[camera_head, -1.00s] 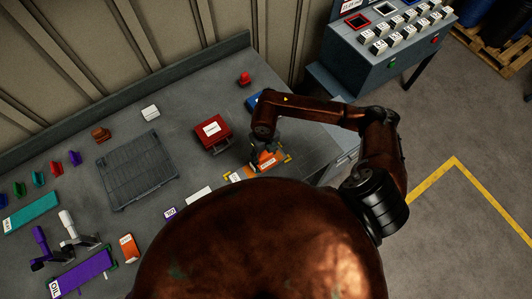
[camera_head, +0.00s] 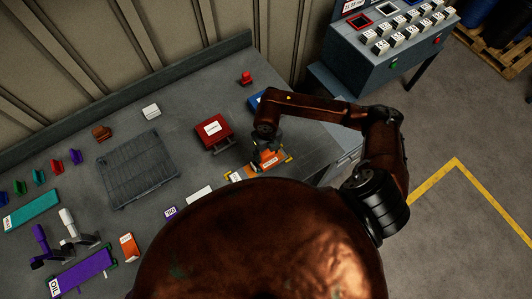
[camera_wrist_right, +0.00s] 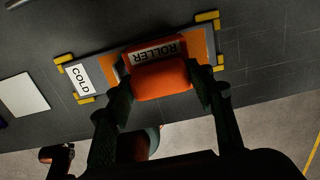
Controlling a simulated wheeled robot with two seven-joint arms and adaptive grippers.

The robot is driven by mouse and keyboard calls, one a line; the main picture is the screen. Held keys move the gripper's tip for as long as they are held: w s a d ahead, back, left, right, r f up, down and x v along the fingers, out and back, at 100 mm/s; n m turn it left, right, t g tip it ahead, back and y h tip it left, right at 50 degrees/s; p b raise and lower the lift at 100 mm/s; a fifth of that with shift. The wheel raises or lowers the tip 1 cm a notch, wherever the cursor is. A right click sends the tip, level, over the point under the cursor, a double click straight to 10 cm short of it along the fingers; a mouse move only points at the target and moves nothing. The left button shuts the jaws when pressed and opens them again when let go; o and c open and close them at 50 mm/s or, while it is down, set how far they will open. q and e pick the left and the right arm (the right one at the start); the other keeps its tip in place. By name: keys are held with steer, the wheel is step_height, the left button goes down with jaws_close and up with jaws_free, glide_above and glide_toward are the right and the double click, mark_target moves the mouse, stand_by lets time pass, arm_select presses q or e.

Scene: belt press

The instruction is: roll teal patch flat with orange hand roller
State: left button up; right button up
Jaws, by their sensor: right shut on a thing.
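The orange hand roller (camera_wrist_right: 160,72), labelled ROLLER, is in my right gripper (camera_wrist_right: 160,85). Its two fingers are shut on the orange body from both sides. In the head view the roller (camera_head: 268,158) sits over the strip at the table's right part, my right gripper (camera_head: 268,142) above it. Under it lies an orange strip (camera_wrist_right: 199,42) with a white COLD label, between yellow corner marks. I cannot tell whether the roller touches it. A teal strip (camera_head: 32,210) with a white label lies at the far left of the table. My left gripper is not in view.
A red box (camera_head: 212,130) stands behind the roller, with a dark grey tray (camera_head: 137,168) to its left. White and purple tools, a purple strip (camera_head: 84,273) and an orange block (camera_head: 130,246) lie at the left. A button console (camera_head: 390,55) stands at the right.

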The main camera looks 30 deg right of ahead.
steer(key=shift+d, duration=0.35)
steer(key=shift+a, duration=0.25)
steer(key=shift+a+b, duration=0.2)
steer(key=shift+b, duration=0.15)
steer(key=shift+w+a, duration=0.15)
steer(key=shift+a, duration=0.05)
steer(key=shift+s+d+f+b, duration=0.1)
steer(key=shift+s+d+b, duration=0.1)
steer(key=shift+d+b, duration=0.4)
stand_by(0.7)
steer(key=shift+s+a, duration=0.1)
steer(key=shift+a, duration=0.25)
stand_by(0.4)
